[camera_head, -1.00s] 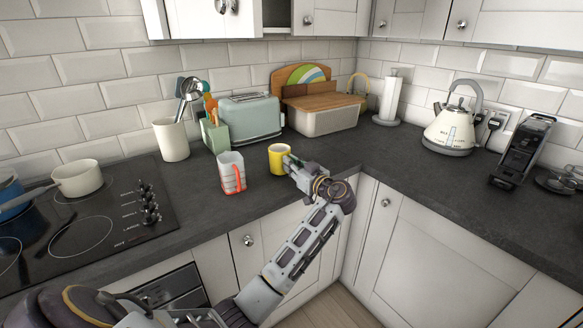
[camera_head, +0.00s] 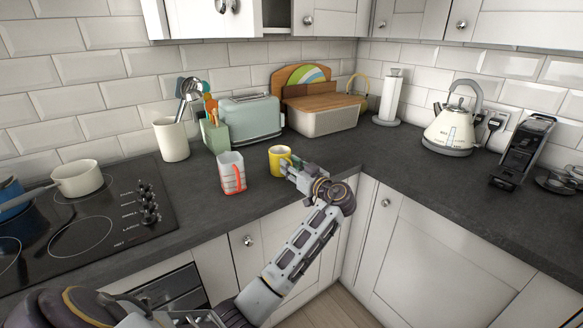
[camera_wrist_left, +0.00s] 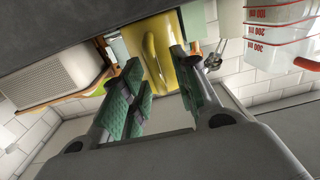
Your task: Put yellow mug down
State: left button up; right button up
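The yellow mug (camera_head: 279,160) stands upright on the slate worktop (camera_head: 335,160), in front of the toaster. Its handle faces my left gripper (camera_head: 287,167), which is just to the right of the mug. In the left wrist view the mug (camera_wrist_left: 176,50) is upside down in the picture, with its handle toward the camera. The green-padded fingers of my left gripper (camera_wrist_left: 162,85) are spread wide, and the handle lies between them without the pads pressing on it. My right gripper is not in view.
A measuring jug (camera_head: 232,173) with a red handle stands left of the mug. Behind are a green utensil pot (camera_head: 216,137), the toaster (camera_head: 251,122) and a bread bin (camera_head: 323,120). The hob (camera_head: 95,215) is at the left. The worktop toward the kettle (camera_head: 452,128) is clear.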

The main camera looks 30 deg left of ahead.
pick_arm(q)
jog(key=shift+r, duration=0.1)
dwell(0.4)
jog(key=v, duration=1.2)
dwell(0.4)
jog(key=s+d+f+m+h, duration=0.1)
jog(key=s+f+m+h, duration=0.2)
jog(key=f, duration=0.9)
jog(key=f+m+h, duration=0.3)
jog(key=f+m, duration=0.2)
jog(key=f, duration=0.7)
jog(key=s+d+f+m+h, duration=0.1)
jog(key=s+f+m+h, duration=0.2)
jog(key=f, duration=0.9)
jog(key=s+d+f+m+g+h, duration=0.2)
jog(key=s+d+f+h, duration=0.1)
jog(key=s+f, duration=0.9)
jog(key=s+d+f+m+g+h, duration=0.2)
jog(key=s+f+h, duration=0.3)
jog(key=s+f, duration=0.7)
jog(key=shift+s+d+f+m, duration=0.3)
jog(key=shift+s+m, duration=0.2)
jog(key=shift+s, duration=0.45)
jog(key=shift+s+a, duration=0.1)
